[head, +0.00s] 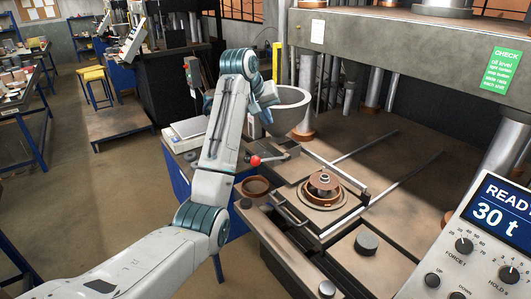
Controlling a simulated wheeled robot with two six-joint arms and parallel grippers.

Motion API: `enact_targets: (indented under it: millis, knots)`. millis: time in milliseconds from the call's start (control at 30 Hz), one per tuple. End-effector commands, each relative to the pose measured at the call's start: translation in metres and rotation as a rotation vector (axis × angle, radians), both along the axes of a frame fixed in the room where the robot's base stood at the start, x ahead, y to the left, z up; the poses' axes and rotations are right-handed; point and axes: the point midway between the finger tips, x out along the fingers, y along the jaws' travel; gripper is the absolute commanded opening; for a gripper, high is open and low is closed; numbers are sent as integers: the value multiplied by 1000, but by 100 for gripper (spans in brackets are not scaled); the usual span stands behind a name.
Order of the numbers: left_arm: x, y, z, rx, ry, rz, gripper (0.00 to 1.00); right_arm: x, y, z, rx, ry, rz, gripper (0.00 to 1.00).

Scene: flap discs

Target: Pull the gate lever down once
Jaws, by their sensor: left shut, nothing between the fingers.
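A lever with a red ball knob (255,160) sticks out to the left, close to level, from a dark metal block below a grey bowl-shaped hopper (292,108). I take it for the gate lever. My left gripper (265,112) is shut and empty at the hopper's left rim, above the red knob and apart from it. Whether it touches the hopper, I cannot tell. My left forearm stands upright just left of the lever. My right gripper is not in view.
A press bed with rails and a round brown mould (323,188) lies to the right. A brown ring cup (256,187) sits below the knob. A white scale (190,132) stands left of my forearm. A control panel (485,240) fills the lower right.

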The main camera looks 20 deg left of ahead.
Motion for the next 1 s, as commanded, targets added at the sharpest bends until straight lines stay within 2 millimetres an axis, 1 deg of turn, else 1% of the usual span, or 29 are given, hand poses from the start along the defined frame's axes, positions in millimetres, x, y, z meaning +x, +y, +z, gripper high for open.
enact_targets:
  millis: [67, 133, 300, 400, 467, 533, 700, 733, 867, 1000]
  knots:
    - [0, 0, 0, 0, -1, 0, 0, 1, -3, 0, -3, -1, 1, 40]
    - [0, 0, 0, 0, -1, 0, 0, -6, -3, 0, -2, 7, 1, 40]
    - [0, 1, -2, 0, -1, 0, 0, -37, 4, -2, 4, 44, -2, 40]
    - [-1, 2, -8, 1, 0, 0, 0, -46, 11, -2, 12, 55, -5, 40]
    - [-3, 3, -14, 0, 1, 1, 0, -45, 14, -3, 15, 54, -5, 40]
    - [-5, 4, -22, 1, 0, 0, 0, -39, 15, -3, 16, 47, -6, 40]
    - [-10, 8, -47, 2, 1, 1, 0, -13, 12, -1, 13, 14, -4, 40]
    - [-11, 9, -50, 1, -1, 1, 0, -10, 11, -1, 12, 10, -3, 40]
    - [-14, 12, -67, 2, 1, 1, 0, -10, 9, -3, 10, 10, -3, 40]
    - [-17, 14, -79, 1, -1, 1, 0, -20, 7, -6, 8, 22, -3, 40]
